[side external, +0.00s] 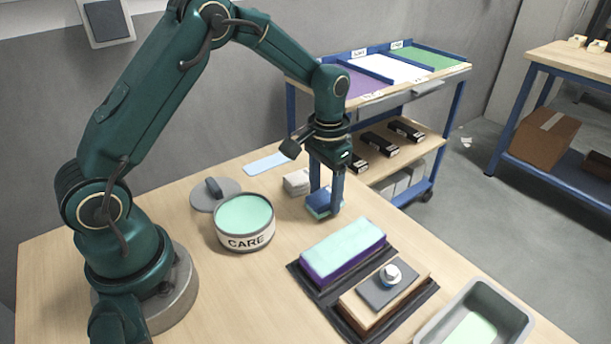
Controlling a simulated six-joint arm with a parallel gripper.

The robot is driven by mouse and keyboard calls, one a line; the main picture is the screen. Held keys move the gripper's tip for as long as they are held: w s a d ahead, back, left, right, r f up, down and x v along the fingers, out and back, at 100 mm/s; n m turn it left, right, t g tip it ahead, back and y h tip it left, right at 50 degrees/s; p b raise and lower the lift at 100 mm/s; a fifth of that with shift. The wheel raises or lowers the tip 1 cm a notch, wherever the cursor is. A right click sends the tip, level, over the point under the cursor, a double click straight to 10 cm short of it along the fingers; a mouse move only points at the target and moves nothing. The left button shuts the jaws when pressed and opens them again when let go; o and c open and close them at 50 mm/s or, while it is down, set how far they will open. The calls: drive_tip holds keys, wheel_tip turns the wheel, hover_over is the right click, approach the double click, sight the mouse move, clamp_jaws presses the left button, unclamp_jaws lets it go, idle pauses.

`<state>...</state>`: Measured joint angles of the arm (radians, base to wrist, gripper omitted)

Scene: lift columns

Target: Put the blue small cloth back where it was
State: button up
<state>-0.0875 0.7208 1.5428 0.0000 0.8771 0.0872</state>
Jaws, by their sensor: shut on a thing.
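My gripper (325,202) points down over the far part of the wooden table, with its two blue fingers shut on a small blue block-like thing (317,205). A flat pale blue piece (268,163) lies on the table to the left, behind a small whitish block (297,182). The whitish block sits just left of my gripper, apart from the held thing.
An open tin marked CARE (244,240) holds pale green stuff, with its lid (214,193) behind it. A purple block with a mint top (343,250) and a wooden block (386,296) with a knobbed plate stand on dark mats. A grey tray (474,303) is front right.

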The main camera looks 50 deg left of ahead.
sight(325, 195)
drive_tip(key=shift+f, duration=0.15)
drive_tip(key=o, duration=1.3)
drive_tip(key=shift+o, duration=0.2)
wheel_tip(325, 195, up, 12)
drive_tip(key=f, duration=0.1)
drive_tip(key=s+d+r+t, duration=0.2)
drive_tip(key=s+r+t, duration=0.1)
drive_tip(key=s+r, duration=0.45)
drive_tip(key=s+f+t, duration=0.2)
drive_tip(key=s+f, duration=0.1)
drive_tip(key=s, duration=0.7)
drive_tip(key=shift+d+f+t, duration=0.3)
drive_tip(key=shift+d, duration=0.15)
